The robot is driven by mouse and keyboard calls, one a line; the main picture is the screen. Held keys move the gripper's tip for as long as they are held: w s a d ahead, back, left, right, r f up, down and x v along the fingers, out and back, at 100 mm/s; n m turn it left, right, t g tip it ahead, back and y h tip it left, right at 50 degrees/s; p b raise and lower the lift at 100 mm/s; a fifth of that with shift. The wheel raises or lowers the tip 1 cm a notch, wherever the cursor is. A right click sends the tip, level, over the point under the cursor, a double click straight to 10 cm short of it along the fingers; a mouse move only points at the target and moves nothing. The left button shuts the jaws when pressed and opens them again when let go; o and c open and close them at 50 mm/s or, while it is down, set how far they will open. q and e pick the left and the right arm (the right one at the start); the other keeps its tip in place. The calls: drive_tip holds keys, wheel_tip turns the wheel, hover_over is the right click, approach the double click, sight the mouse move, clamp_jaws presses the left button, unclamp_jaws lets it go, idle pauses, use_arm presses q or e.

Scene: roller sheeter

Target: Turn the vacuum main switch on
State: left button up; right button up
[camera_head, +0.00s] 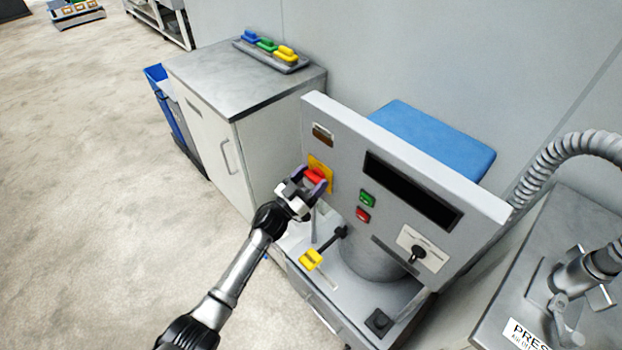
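A red switch handle (314,175) on a yellow plate (326,166) sits at the left side of the grey control panel (345,168). My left gripper (312,184) is right at this red handle, with its dark purple fingers beside it. The gripper partly hides the handle, so I cannot tell whether the fingers are closed on it or which way it is turned. A black knob (417,253) on a white label plate is at the panel's lower right; its small lettering is unreadable. My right gripper is not in view.
Green (367,198) and red (362,215) buttons and a dark display (411,190) are on the panel. A yellow-ended lever (311,259) stands below. A cabinet (217,130) is at left; a hose (563,150) and metal bench (510,285) are at right.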

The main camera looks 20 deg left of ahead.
use_arm(q)
drive_tip(key=c, duration=0.4)
